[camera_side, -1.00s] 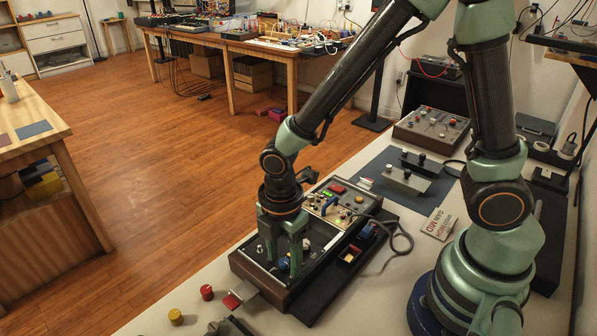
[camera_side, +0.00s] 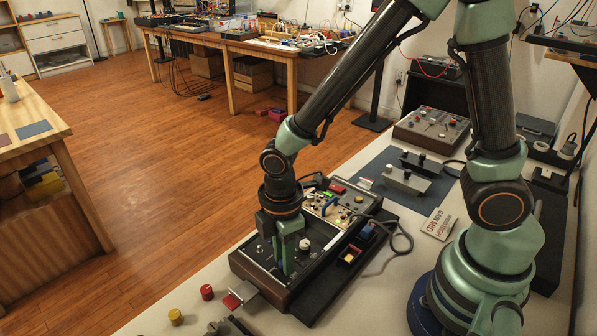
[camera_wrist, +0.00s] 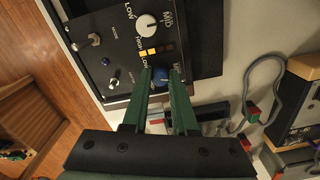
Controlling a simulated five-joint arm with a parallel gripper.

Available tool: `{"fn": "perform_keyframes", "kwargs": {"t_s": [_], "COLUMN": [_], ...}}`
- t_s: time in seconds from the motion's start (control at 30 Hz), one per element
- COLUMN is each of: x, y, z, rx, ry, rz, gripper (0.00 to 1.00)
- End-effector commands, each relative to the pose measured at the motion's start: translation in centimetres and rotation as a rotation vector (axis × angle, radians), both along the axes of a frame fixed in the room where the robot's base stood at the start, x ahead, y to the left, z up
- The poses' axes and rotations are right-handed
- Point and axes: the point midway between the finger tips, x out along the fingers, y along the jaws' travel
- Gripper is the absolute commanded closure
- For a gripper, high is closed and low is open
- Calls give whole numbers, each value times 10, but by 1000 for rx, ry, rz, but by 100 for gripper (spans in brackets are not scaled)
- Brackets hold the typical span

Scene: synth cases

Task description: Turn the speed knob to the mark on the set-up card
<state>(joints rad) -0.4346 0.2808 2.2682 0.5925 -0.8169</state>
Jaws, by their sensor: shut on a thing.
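In the wrist view the blue knob (camera_wrist: 160,76) sits on the dark control panel (camera_wrist: 115,84), between the two green fingers of my gripper (camera_wrist: 161,72). The fingers are shut on it; its pointer direction is not clear. LOW and HIGH lettering is printed near it. In the side view my gripper (camera_side: 284,268) is down at the panel and the blue knob is hidden behind the fingers. A white knob (camera_wrist: 147,26) with LOW and MID marks is beyond it, also in the side view (camera_side: 305,244).
A red knob (camera_side: 207,292) and a yellow knob (camera_side: 175,316) lie loose at the table's left edge. Toggle switches (camera_wrist: 94,39) stand near the fingers.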

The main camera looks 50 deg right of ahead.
Motion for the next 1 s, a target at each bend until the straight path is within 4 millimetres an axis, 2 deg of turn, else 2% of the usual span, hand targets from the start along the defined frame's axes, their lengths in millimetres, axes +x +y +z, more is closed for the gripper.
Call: {"fn": "perform_keyframes", "kwargs": {"t_s": [1.0], "x": [0], "y": [0], "z": [1], "rx": [-1], "ry": [0], "rz": [-968], "gripper": [100]}}
